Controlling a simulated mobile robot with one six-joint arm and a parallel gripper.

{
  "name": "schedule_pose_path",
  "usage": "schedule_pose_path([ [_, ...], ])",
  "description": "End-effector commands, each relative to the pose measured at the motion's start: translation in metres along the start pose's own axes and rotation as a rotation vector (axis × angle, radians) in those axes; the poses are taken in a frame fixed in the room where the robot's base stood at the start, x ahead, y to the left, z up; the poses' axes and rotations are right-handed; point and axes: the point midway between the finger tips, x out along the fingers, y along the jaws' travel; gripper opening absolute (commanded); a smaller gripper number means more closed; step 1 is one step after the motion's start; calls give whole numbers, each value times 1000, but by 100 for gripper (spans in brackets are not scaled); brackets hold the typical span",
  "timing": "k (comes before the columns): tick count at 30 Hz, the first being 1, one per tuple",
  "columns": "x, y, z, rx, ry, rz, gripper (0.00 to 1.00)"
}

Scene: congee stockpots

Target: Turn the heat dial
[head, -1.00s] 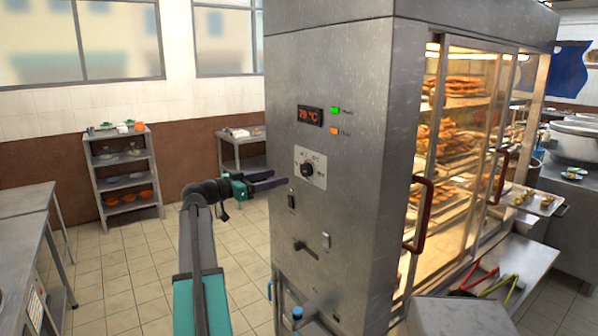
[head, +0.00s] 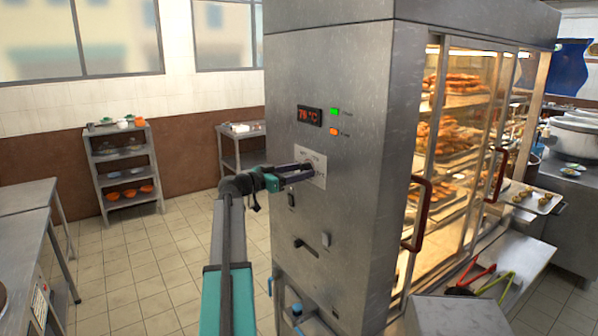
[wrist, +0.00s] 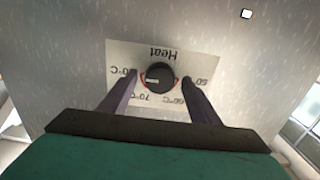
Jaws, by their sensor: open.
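The heat dial (wrist: 159,77) is a round black knob on a pale plate (wrist: 120,55) marked "Heat" with temperature marks, shown upside down in the wrist view. My gripper (wrist: 159,84) is open, with one finger on each side of the dial. I cannot tell whether the fingers touch it. In the head view my gripper (head: 312,171) is at the plate (head: 318,182) on the cabinet's grey side, and it hides the dial. A red display (head: 309,115) above reads about 79 °C.
Green (head: 334,111) and orange (head: 333,131) lights sit beside the display. Switches and a lever (head: 304,246) are below the plate. The glass-doored cabinet with a red-brown handle (head: 418,214) is to the right. Open tiled floor (head: 140,260) lies left.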

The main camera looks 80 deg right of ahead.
Motion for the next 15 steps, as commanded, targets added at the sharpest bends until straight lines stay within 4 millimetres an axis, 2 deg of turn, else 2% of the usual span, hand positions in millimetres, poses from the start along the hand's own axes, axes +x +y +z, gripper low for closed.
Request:
schedule_pose_path([
  [5,0,0,0,0,0,0,57],
  [12,0,0,0,0,0,0,16],
  [15,0,0,0,-1,0,0,15],
])
